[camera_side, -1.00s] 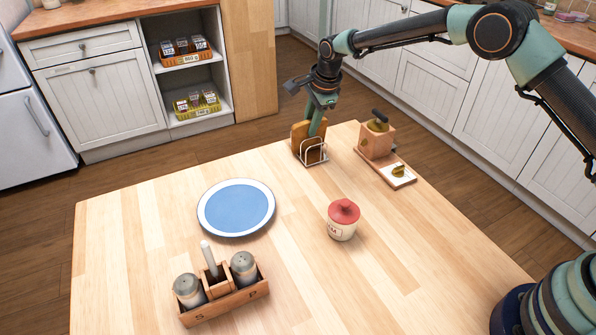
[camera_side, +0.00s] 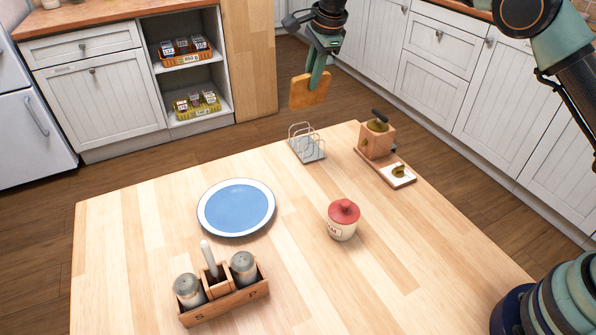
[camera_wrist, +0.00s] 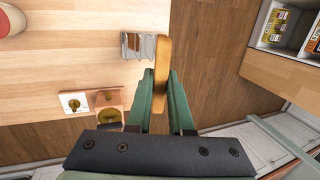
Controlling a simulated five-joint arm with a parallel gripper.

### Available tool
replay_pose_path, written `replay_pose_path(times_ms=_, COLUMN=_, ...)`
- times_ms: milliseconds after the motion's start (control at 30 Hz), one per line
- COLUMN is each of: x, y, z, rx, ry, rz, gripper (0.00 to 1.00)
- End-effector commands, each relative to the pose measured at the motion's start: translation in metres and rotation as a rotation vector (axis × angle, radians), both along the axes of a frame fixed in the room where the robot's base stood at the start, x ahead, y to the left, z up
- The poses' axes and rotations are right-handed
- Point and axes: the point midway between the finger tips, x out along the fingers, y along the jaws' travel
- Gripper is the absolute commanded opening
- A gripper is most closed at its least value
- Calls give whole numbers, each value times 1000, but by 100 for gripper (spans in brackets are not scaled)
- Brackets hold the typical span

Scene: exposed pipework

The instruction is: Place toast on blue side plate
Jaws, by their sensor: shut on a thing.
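A slice of toast (camera_side: 310,90) is held in my gripper (camera_side: 318,78), well above the far edge of the table. In the wrist view the toast (camera_wrist: 162,62) stands edge-on between the two green fingers of my gripper (camera_wrist: 160,90). The blue side plate (camera_side: 236,208) has a white rim and lies bare on the table, nearer and to the left. The wire toast rack (camera_side: 307,145) stands at the table's far edge, below the toast, and looks empty in the side view. The plate is not in the wrist view.
A wooden grinder-like stand (camera_side: 376,140) is right of the rack. A red-lidded jar (camera_side: 343,220) stands right of the plate. A wooden caddy with two shakers (camera_side: 224,295) stands in front of the plate. The table between rack and plate is clear.

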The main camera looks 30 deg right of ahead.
Motion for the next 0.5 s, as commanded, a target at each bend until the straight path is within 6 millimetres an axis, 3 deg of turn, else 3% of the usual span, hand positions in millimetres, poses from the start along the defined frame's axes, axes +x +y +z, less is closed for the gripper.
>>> replay_pose_path(times_ms=33, x=2, y=0, z=17, rx=2, ry=-8, rz=0, gripper=1)
replay_pose_path(times_ms=200, x=1, y=0, z=52, rx=1, ry=-5, rz=0, gripper=1)
replay_pose_path(times_ms=500, x=0, y=0, z=73, rx=0, ry=0, rz=0, gripper=1)
